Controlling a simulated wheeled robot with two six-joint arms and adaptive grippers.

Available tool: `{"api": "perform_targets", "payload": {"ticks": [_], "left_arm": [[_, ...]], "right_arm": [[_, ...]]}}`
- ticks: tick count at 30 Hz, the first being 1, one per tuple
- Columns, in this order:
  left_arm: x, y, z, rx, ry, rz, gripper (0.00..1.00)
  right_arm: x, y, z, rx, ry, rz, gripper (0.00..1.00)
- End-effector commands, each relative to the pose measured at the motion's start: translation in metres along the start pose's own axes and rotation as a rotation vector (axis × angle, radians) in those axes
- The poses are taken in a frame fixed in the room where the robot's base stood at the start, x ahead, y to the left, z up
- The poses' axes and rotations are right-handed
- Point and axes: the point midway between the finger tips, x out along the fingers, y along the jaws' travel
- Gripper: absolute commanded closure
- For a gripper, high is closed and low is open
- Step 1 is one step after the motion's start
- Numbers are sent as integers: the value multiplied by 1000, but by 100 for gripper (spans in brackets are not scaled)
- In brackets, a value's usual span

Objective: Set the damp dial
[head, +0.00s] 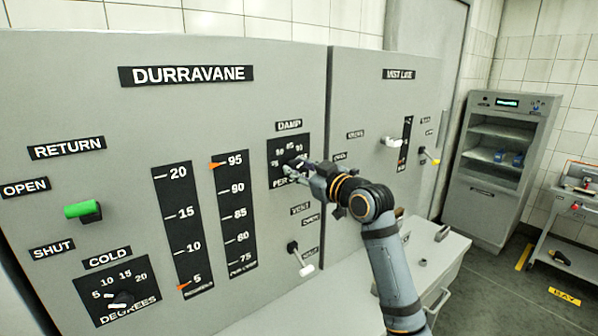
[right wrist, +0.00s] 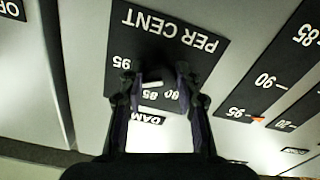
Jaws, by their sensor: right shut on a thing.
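The damp dial (head: 275,180) is a black square plate on the grey Durravane panel, with numbers up to 95 and the words PER CENT. My right gripper (head: 298,174) is at its middle, shut on the dial's knob. In the right wrist view the plate (right wrist: 200,70) appears upside down, and the fingers (right wrist: 160,85) stand on both sides of the knob, which has a white mark (right wrist: 152,84). The knob is mostly hidden, and I cannot tell its exact setting. A percent gauge (head: 238,225) left of the dial has its orange pointer (head: 217,165) near 95. My left gripper is out of view.
Left are a green-handled return lever (head: 80,211) and a cold dial (head: 112,285). A white-tipped vent lever (head: 303,262) hangs below the damp dial. The Mist Line panel (head: 350,100) stands right, with a white handle (head: 391,142) and a yellow lever (head: 429,155).

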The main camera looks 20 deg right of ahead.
Motion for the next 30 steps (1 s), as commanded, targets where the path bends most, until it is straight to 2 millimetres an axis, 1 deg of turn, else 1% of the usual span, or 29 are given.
{"api": "perform_targets", "payload": {"ticks": [9, 15, 21, 30], "left_arm": [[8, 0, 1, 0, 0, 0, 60], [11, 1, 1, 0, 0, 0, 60], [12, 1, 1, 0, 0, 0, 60], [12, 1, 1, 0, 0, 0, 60]], "right_arm": [[0, 0, 1, -233, -1, 0, 99], [0, 0, 0, -334, 0, 0, 99], [0, 1, 0, -388, 0, 0, 99], [0, 1, 0, -404, -1, 0, 99]]}}
